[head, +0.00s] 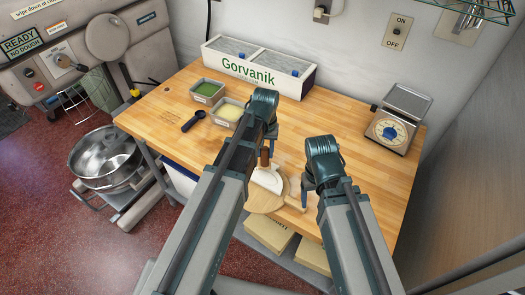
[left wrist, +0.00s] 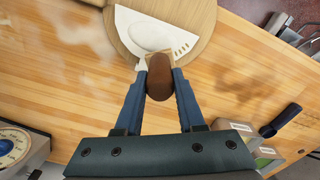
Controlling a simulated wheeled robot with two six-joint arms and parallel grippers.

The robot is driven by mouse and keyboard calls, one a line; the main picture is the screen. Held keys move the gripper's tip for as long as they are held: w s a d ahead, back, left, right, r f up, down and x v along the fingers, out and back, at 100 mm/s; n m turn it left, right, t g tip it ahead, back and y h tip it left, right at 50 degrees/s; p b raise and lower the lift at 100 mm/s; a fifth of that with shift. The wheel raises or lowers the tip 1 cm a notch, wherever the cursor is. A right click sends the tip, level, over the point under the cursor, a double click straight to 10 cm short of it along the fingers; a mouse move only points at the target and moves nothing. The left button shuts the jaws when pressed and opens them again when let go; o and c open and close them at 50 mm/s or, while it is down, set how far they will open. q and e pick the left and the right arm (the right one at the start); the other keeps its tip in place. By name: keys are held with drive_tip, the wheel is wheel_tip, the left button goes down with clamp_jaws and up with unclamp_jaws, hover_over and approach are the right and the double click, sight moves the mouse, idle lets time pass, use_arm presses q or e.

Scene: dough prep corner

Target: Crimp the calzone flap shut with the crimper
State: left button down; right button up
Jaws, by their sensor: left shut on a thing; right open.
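The white calzone (head: 268,180) lies on a round wooden board (head: 257,202) near the table's front edge. In the left wrist view the calzone (left wrist: 150,36) has a raised middle, and short slot-like marks show along one part of its edge. My left gripper (head: 267,143) is shut on the brown handle of the crimper (head: 265,158). The handle (left wrist: 159,78) sits between both fingers (left wrist: 160,84) in the left wrist view, right beside the calzone's edge. The crimper's working end is mostly hidden; I cannot tell whether it touches the dough. My right gripper (head: 304,192) is open and empty, right of the calzone.
A green-filled tub (head: 207,91) and a pale-filled tub (head: 229,110) stand at the left, with a dark scoop (head: 193,121) beside them. A Gorvanik box (head: 258,67) stands at the back. A scale (head: 395,120) stands at the right. The table (head: 355,150) between is clear.

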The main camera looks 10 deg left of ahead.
use_arm(q)
drive_tip(key=shift+w+d, duration=0.1)
drive_tip(key=shift+d, duration=0.55)
drive_tip(key=shift+w+d, duration=0.1)
drive_tip(key=shift+d, duration=0.4)
drive_tip(key=shift+f, duration=0.15)
drive_tip(key=shift+f+b, duration=1.2)
drive_tip(key=shift+b, duration=0.15)
drive_tip(key=shift+r, duration=0.15)
wheel_tip(320, 180, up, 3)
drive_tip(key=p, duration=0.3)
